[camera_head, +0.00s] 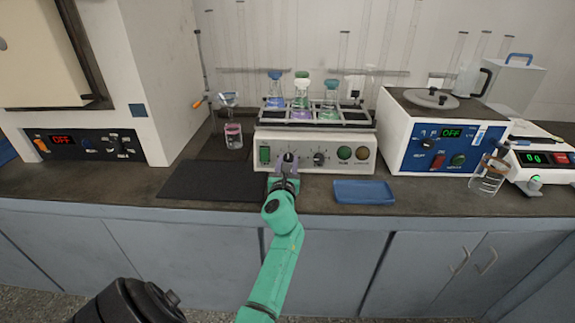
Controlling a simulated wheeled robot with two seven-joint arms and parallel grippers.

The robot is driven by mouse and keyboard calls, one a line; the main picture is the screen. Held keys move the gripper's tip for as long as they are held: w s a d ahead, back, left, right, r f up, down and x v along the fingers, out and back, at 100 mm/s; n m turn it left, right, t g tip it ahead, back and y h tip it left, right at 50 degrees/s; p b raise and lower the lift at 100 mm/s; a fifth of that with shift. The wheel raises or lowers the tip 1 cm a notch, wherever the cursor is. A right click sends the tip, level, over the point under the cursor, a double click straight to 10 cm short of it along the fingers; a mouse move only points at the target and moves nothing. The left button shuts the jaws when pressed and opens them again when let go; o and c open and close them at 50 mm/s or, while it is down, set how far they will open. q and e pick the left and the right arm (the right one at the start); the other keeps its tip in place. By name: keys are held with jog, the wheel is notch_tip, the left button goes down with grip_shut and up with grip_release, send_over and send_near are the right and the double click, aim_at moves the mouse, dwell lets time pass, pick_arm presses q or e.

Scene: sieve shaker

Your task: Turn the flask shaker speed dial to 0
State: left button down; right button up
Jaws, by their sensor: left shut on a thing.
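The flask shaker (268,137) is a cream box in the middle of the bench, with several stoppered flasks of coloured liquid in the rack on top. Its front panel has a green switch (265,155), a dial (319,158) and two round buttons to the right. My left gripper (289,160), on a green arm, is against the panel between the switch and that dial. It is shut on a knob there, which the fingers mostly hide. The dial markings are too small to read. My right gripper is out of view.
A blue tray (364,191) lies right of my left arm, and a dark mat (208,181) lies left of it. A white device (397,134) showing OFF stands to the right. An oven-like unit (165,80) is at left, with a small glass vessel (233,136) beside the shaker.

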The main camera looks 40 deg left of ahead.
pick_arm(q)
jog(key=n+b, duration=0.1)
jog(key=n+y+b, duration=0.1)
jog(key=n, duration=0.1)
jog(key=shift+f+g, duration=0.25)
jog(key=shift+g, duration=0.15)
jog(key=shift+w+d+n+g+y+b, duration=0.1)
jog(key=shift+n+g+y+b, duration=0.3)
jog(key=shift+n, duration=0.8)
jog(key=shift+r+n+g+b, duration=0.1)
jog(key=shift+n+g+b, duration=0.3)
jog(key=shift+n, duration=0.7)
jog(key=n+g+y, duration=0.1)
jog(key=n, duration=0.2)
jog(key=shift+w+d+r, duration=0.1)
jog(key=shift+r, duration=0.05)
jog(key=n+g, duration=0.1)
jog(key=n, duration=0.3)
jog(key=shift+r+n+g, duration=0.15)
jog(key=shift+n+g, duration=0.15)
jog(key=shift+g, duration=0.1)
jog(key=n, duration=0.2)
jog(key=n+g+p, duration=0.1)
jog(key=n, duration=0.1)
jog(key=shift+w+r+n+g, duration=0.1)
jog(key=shift+n+g, duration=0.2)
jog(key=shift+c, duration=2.2)
grip_release()
jog(key=shift+w, duration=0.2)
